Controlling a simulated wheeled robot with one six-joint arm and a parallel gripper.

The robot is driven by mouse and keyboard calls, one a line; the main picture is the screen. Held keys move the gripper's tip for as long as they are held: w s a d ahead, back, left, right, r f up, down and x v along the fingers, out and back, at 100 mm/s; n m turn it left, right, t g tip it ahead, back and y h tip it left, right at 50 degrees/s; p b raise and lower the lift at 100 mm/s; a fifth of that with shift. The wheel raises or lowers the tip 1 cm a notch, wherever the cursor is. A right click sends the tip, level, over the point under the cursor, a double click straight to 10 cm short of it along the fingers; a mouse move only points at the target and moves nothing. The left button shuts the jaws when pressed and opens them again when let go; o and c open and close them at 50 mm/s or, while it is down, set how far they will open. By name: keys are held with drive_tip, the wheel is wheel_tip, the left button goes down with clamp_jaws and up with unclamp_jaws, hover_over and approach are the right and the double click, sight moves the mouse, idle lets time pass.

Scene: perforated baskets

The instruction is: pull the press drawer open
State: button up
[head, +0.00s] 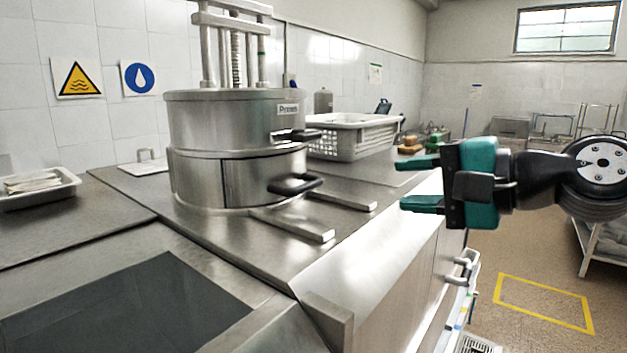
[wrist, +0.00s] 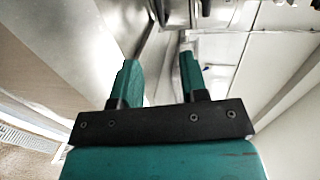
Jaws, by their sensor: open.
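The press (head: 235,135) is a round steel drum on the steel counter, with a screw frame on top. Its drawer (head: 245,181) is in the lower section and looks shut. The drawer's black handle (head: 295,184) sticks out at the right side. A second black handle (head: 298,135) is on the upper section, under the press label. My gripper (head: 420,183) is to the right of the drawer handle, apart from it, with its teal fingers pointing left. It is open and empty. In the wrist view the two fingers (wrist: 161,80) stand apart.
Two steel rails (head: 295,226) extend on the counter in front of the press. A white perforated basket (head: 352,137) stands behind the press on the right. A tray (head: 35,190) lies at the far left. Air between the drawer handle and my gripper is clear.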

sight(308, 187)
drive_tip(key=p+x, duration=0.6)
drive_tip(key=x, duration=0.9)
drive_tip(key=shift+s+a, duration=0.1)
drive_tip(key=shift+a, duration=0.1)
drive_tip(key=shift+w+a+f, duration=0.25)
drive_tip(key=shift+w+a, duration=0.15)
drive_tip(key=shift+a, duration=0.1)
clamp_jaws()
